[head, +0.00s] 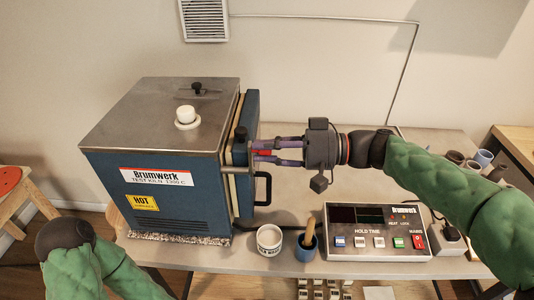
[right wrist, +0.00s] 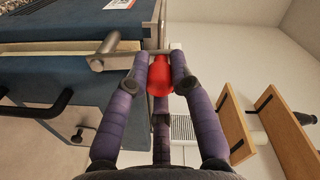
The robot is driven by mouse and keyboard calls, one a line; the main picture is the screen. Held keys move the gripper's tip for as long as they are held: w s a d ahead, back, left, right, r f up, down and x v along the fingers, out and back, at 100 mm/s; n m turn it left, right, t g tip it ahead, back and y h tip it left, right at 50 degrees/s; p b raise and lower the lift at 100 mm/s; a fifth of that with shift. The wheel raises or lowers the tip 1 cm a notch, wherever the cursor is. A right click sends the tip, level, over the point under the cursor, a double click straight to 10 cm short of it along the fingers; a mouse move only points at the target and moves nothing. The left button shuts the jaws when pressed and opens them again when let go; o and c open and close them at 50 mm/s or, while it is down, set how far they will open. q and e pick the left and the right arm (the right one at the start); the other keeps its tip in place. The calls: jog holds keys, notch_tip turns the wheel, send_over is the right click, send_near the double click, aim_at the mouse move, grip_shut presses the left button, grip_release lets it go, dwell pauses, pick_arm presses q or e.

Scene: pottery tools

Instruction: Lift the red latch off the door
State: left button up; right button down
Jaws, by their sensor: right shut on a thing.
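The red latch (head: 264,153) is at the edge of the kiln door (head: 253,115), on the right side of the blue kiln (head: 150,170). My right gripper (head: 256,152) reaches in from the right and is shut on the latch. In the right wrist view the red grip of the latch (right wrist: 160,76) sits between the purple fingers, and its metal bar (right wrist: 112,61) lies across the seam beside the door. I cannot tell whether the bar still touches its seat. The fingers hide part of the latch. My left gripper is out of view; only its arm shows at lower left.
A black door handle (head: 264,188) sits just below my right gripper. On the table are a white jar (head: 269,240), a blue cup with a wooden tool (head: 306,247) and a control box (head: 376,232). Several small cups (head: 470,163) stand at the right.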

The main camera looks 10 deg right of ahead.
dwell(0.4)
jog(key=c, duration=1.1)
grip_release()
jog(key=shift+o, duration=0.2)
jog(key=v, duration=1.2)
